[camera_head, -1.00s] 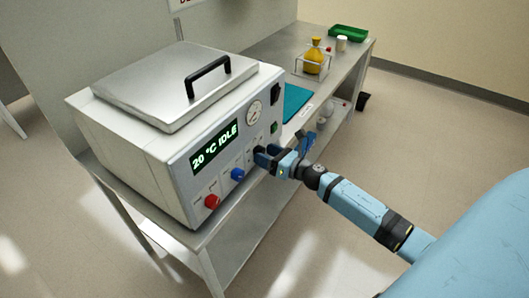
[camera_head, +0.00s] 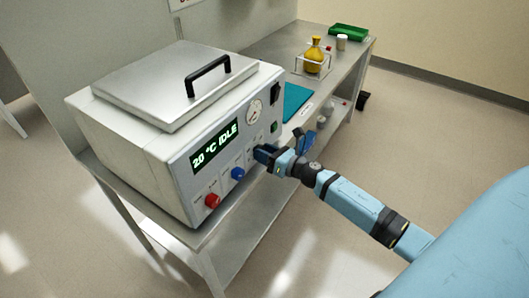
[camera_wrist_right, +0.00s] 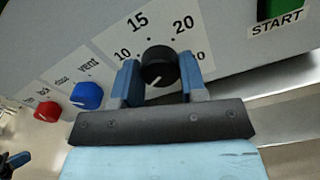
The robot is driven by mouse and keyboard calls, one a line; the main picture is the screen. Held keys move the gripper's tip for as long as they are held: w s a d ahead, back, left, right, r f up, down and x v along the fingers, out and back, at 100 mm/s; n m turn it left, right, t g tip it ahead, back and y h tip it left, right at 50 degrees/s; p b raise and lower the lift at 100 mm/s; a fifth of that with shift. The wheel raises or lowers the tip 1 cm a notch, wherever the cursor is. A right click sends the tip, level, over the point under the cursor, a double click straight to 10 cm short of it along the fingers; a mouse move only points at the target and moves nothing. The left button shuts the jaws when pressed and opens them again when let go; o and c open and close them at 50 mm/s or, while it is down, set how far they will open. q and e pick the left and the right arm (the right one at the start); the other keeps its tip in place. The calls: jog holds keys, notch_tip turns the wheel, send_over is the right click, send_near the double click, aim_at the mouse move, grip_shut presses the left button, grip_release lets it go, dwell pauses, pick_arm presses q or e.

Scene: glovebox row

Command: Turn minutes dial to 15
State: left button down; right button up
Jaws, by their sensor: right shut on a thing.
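The minutes dial (camera_wrist_right: 157,66) is a black round knob on the grey front panel, ringed by printed numbers. 10, 15 and 20 are readable in the right wrist view; another number at the right is partly hidden. A short white mark shows on the knob's lower left part, away from the 15. My right gripper (camera_head: 262,154) is at the panel in the head view. In the right wrist view its blue fingers (camera_wrist_right: 159,80) sit on either side of the knob, shut on it. In the head view the gripper hides the dial.
The machine's display (camera_head: 215,146) reads 20 °C IDLE. A red knob (camera_head: 212,200) and a blue knob (camera_head: 238,173) are left of the dial; a round gauge (camera_head: 254,110) is above. A green START button (camera_wrist_right: 278,8) is up right. A yellow flask (camera_head: 314,54) stands in a rack behind.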

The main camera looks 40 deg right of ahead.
pick_arm(q)
notch_tip(320, 180, up, 8)
jog(key=p, duration=1)
jog(key=shift+s+a+f+m+t, duration=0.15)
jog(key=shift+s+a+m+t, duration=0.1)
jog(key=shift+s+m+t, duration=0.05)
pick_arm(e)
jog(key=shift+m, duration=11.5)
jog(key=shift+f, duration=0.1)
pick_arm(q)
jog(key=shift+f, duration=0.1)
pick_arm(e)
jog(key=shift+m, duration=0.3)
jog(key=o, duration=0.9)
pick_arm(q)
jog(key=shift+s, duration=0.1)
pick_arm(e)
jog(key=shift+o, duration=0.2)
